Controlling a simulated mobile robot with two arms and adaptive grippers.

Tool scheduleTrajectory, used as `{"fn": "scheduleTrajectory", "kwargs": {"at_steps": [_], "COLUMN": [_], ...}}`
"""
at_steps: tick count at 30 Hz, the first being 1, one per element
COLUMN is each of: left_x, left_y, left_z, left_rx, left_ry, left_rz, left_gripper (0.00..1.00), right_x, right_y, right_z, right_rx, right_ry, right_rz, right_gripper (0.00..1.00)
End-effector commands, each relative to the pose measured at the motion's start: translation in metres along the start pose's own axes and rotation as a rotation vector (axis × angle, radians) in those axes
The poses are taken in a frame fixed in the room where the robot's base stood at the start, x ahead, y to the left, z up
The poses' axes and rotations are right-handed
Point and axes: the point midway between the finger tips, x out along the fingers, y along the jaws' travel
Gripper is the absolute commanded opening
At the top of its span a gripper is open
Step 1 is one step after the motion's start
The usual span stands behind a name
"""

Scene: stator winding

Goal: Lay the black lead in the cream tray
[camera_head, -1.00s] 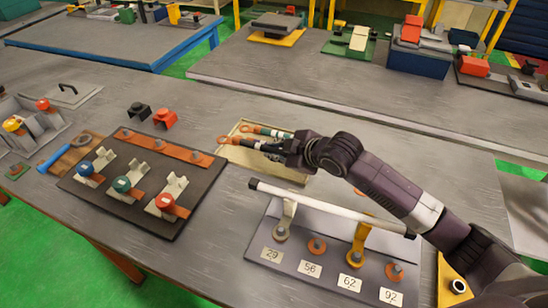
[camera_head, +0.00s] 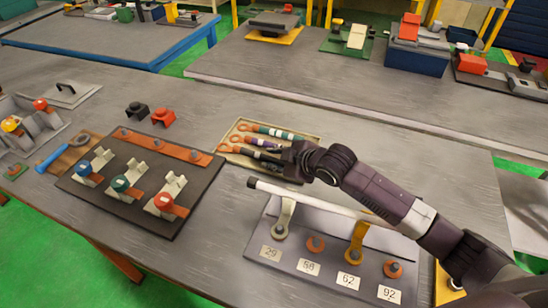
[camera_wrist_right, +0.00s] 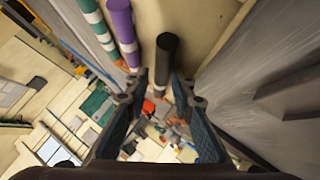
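The cream tray (camera_head: 316,147) lies on the workbench in the head view and holds several leads side by side. The black lead (camera_head: 262,160), with an orange ring end, is the nearest of them and lies along the tray. My right gripper (camera_head: 289,161) is low over the tray's right part, at the black lead's end. In the right wrist view, the black lead (camera_wrist_right: 166,62) runs between the spread fingertips of my right gripper (camera_wrist_right: 160,88), with a gap showing on its left. The gripper hides part of the lead and tray. My left gripper is out of view.
A green-banded lead (camera_head: 275,132) and a purple lead (camera_head: 258,142) lie in the tray. In front stands a numbered rack with a white bar (camera_head: 315,200). A dark board (camera_head: 130,210) with clamps is left of the tray. The bench behind the tray is clear.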

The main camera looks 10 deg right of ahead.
Motion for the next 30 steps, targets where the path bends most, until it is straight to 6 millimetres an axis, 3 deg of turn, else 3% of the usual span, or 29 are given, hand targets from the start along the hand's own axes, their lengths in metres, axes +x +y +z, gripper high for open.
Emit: {"fn": "scheduleTrajectory", "kwargs": {"at_steps": [5, 21, 30], "left_x": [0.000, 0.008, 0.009], "left_y": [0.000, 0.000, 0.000], "left_z": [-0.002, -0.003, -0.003], "left_rx": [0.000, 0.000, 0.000], "left_ry": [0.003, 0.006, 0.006], "left_rz": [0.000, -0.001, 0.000], "left_gripper": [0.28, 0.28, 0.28], "right_x": [-0.011, -0.109, -0.122], "right_y": [0.002, 0.002, 0.002], "right_z": [-0.001, -0.001, -0.002], "right_rx": [-0.001, -0.001, 0.001], "right_ry": [-0.001, -0.001, 0.000], "right_rz": [0.001, 0.001, 0.000], "right_gripper": [0.23, 0.23, 0.23]}}
